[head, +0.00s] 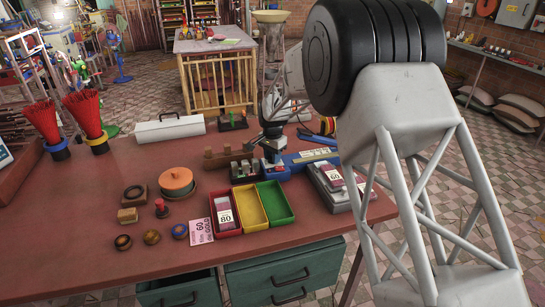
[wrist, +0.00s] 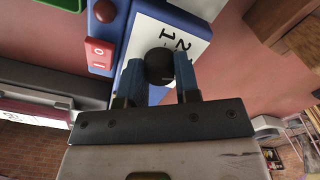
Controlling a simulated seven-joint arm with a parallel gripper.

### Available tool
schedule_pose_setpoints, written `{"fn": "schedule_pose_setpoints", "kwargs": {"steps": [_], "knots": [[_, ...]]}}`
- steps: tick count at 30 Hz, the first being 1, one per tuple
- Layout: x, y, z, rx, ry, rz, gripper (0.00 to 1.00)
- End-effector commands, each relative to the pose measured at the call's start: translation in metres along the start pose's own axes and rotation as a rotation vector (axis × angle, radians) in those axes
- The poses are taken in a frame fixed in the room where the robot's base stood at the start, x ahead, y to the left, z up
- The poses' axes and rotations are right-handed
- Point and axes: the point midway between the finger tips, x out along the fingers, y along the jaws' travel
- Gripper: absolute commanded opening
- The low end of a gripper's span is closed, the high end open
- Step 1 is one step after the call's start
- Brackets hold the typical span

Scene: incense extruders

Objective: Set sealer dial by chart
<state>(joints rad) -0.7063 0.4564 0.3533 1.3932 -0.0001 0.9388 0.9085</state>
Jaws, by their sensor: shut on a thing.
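The blue sealer (head: 305,158) lies on the red bench behind the colored bins. In the wrist view its white scale plate (wrist: 190,42) shows the numbers 1 and 2. The black dial (wrist: 160,65) sits on the plate between my two blue fingertips. My gripper (wrist: 158,82) is shut on the dial; it also shows from above in the head view (head: 272,156). The dial's pointer mark cannot be made out. A pink card (head: 201,231) with printed lines, "60" among them, stands left of the bins.
Red (head: 226,233), yellow (head: 257,220) and green (head: 282,216) bins stand in front of the sealer. The red one holds a packet marked 80. A packet marked 60 (head: 333,176) lies on a grey box (head: 340,198) at right. A red switch (wrist: 98,52) is beside the scale plate.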

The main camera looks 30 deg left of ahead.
Motion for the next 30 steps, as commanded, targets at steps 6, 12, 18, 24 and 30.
{"fn": "schedule_pose_setpoints", "kwargs": {"steps": [6,12,18,24,30], "knots": [[-0.0014,-0.0005,0.0,0.017,0.001,-0.001,0.06],[-0.0015,-0.0006,0.0,0.017,0.001,-0.001,0.06],[-0.0011,-0.0004,0.0,0.016,0.001,-0.001,0.51],[-0.0006,-0.0002,0.0,0.016,0.0,-0.001,0.55],[-0.0027,-0.0002,-0.0001,0.016,0.0,-0.001,0.55]]}}
